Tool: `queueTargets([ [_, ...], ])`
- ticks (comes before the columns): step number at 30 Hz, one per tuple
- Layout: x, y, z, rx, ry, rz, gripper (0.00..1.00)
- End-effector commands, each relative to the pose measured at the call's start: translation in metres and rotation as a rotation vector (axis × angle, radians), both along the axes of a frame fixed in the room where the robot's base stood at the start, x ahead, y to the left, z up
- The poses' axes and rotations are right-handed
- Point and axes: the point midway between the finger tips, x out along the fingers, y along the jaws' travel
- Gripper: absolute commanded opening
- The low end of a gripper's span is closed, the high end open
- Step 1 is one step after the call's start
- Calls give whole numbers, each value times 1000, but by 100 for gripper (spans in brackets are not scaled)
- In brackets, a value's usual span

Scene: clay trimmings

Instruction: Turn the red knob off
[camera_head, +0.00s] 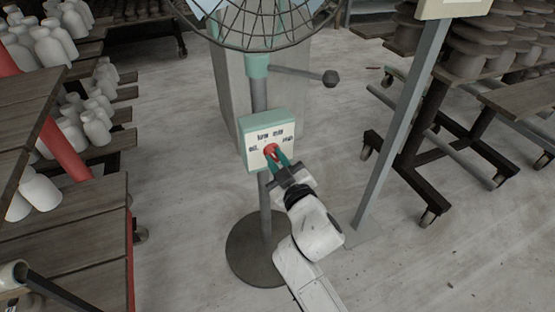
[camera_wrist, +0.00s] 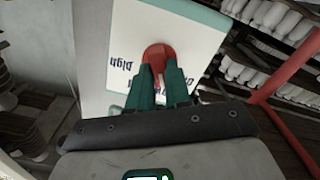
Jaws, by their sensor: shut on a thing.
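The red knob (camera_head: 270,149) sits on the white face of a small green-edged control box (camera_head: 252,133) on the fan's pole. Dark labels are printed around the knob. My gripper (camera_head: 276,157) reaches up from the lower right, and its green fingers are shut on the knob. In the wrist view the red knob (camera_wrist: 158,56) shows between and beyond the fingertips (camera_wrist: 159,72), and its lower part is hidden by them. The label "high" shows upside down at the left of the knob there. I cannot tell exactly which label the knob points to.
The fan's wire cage (camera_head: 262,38) and a side lever with a dark ball (camera_head: 329,78) are above the box. The round base (camera_head: 256,262) stands on the floor. Shelves of white bottles (camera_head: 50,45) are at left, wheeled racks (camera_head: 440,130) and a grey post (camera_head: 400,130) at right.

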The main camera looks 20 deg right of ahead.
Motion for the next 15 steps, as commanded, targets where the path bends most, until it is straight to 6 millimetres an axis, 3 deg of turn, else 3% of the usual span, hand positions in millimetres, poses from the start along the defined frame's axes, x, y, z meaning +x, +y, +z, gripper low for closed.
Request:
queueTargets([
  [15,0,1,-1,-420,2,1,0],
])
